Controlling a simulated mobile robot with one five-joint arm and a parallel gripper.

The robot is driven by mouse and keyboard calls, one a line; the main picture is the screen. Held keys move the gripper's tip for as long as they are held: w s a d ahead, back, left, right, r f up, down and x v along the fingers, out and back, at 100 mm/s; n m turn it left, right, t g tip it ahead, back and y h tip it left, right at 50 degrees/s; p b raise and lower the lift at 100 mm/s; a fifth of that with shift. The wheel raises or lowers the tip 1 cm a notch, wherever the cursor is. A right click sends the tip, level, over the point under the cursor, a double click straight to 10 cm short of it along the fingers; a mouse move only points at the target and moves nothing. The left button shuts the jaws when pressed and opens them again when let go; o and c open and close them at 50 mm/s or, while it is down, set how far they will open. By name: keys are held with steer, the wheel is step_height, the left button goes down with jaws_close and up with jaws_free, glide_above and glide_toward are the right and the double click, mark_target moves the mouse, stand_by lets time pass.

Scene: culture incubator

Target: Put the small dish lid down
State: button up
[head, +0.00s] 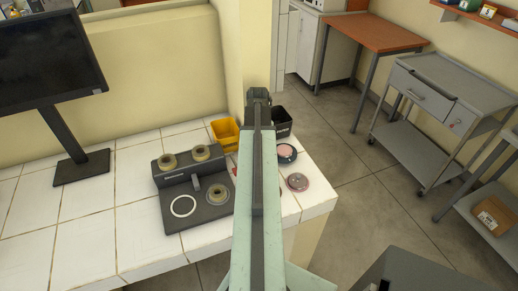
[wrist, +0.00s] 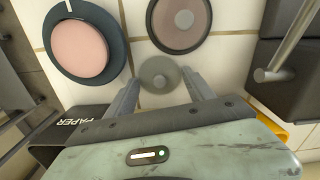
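The small dish lid (wrist: 160,74) is a grey disc with a darker spot near its middle, seen in the wrist view. My gripper (wrist: 160,76) has one finger on each side of it, with the tips at its rim. It appears shut on the lid, with pale tiles behind. In the head view my gripper (head: 258,94) is raised over the far end of the counter, and the lid is hidden behind my arm. A pink dish in a dark ring (wrist: 80,47) lies at the wrist view's left. Another pink round dish with a pale knob (wrist: 180,22) lies beyond the lid.
The tiled counter (head: 130,215) carries a dark device (head: 172,215) with several rings, left of my arm. A yellow bin (head: 224,134) and a black bin (head: 283,123) stand at the far edge. A monitor (head: 45,60) stands at left. Bare tiles show between device and monitor.

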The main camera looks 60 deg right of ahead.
steer(key=shift+o, duration=0.9)
step_height(320, 180, up, 12)
steer(key=p, duration=1.2)
steer(key=shift+r, duration=0.2)
